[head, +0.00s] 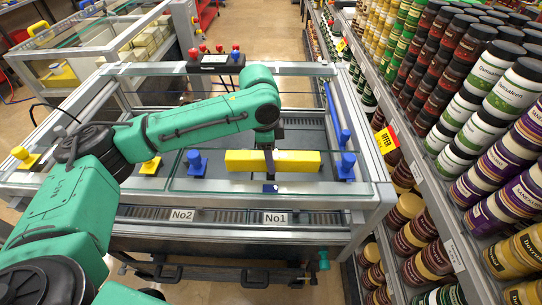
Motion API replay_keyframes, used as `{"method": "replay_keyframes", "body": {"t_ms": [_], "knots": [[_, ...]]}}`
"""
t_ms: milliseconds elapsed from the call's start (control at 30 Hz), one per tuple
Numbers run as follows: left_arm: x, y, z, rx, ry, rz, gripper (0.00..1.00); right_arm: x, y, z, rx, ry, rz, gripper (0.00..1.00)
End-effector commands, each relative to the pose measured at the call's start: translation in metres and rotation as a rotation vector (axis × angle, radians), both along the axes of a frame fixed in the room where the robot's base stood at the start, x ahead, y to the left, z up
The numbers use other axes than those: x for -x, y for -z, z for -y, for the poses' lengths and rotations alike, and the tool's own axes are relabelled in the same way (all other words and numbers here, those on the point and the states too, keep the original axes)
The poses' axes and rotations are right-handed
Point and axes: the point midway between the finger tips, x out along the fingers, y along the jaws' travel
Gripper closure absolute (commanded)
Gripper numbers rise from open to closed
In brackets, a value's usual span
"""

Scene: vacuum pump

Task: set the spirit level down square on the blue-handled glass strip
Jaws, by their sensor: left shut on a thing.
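The yellow spirit level (240,161) lies across the picture, roughly parallel to the front edge of the bench. My left gripper (271,165) comes down on its middle and is shut on it. The blue-handled glass strip (210,184) is at the front of the bench, with one blue handle (196,163) left of the level and another (346,165) right of it. The level is over the strip between these handles. I cannot tell whether it touches the glass. My right gripper is out of view.
Yellow handles (150,167) stand on the neighbouring glass to the left. A control box (217,62) with red knobs is at the back of the bench. Blue rods (337,115) lie along the right side. Shelves of jars (478,125) stand close on the right.

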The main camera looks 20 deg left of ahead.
Motion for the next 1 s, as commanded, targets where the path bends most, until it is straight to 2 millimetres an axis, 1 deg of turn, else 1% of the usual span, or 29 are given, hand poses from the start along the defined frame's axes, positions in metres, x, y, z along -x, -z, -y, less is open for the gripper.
{"method": "replay_keyframes", "body": {"t_ms": [67, 300, 333, 367, 400, 667, 767, 867, 967, 1000], "knots": [[0.000, 0.004, 0.000, 0.001, 0.000, 0.001, 1.00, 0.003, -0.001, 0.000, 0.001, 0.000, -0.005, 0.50], [0.000, 0.006, 0.000, 0.001, 0.000, 0.001, 1.00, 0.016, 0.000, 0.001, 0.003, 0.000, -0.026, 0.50], [0.000, 0.006, 0.000, 0.001, 0.000, 0.000, 0.52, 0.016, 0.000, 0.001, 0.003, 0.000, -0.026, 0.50], [0.000, 0.006, 0.000, 0.001, 0.000, 0.001, 0.40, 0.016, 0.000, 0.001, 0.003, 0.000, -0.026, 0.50], [0.000, 0.006, 0.000, 0.001, 0.000, 0.001, 0.25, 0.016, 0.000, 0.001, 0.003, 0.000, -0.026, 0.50], [0.000, 0.006, 0.000, 0.001, 0.000, 0.001, 0.25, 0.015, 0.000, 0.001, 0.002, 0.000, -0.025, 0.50], [-0.001, 0.003, 0.000, 0.000, 0.000, 0.002, 0.25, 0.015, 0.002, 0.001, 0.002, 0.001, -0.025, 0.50], [-0.001, -0.011, -0.002, 0.002, -0.002, 0.005, 0.25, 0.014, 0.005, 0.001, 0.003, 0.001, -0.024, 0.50], [-0.001, -0.036, -0.004, 0.002, -0.002, 0.007, 0.25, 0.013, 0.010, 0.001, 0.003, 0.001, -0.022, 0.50], [0.000, -0.047, -0.006, 0.002, -0.001, 0.007, 0.25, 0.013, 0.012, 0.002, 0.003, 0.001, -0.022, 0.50]]}}
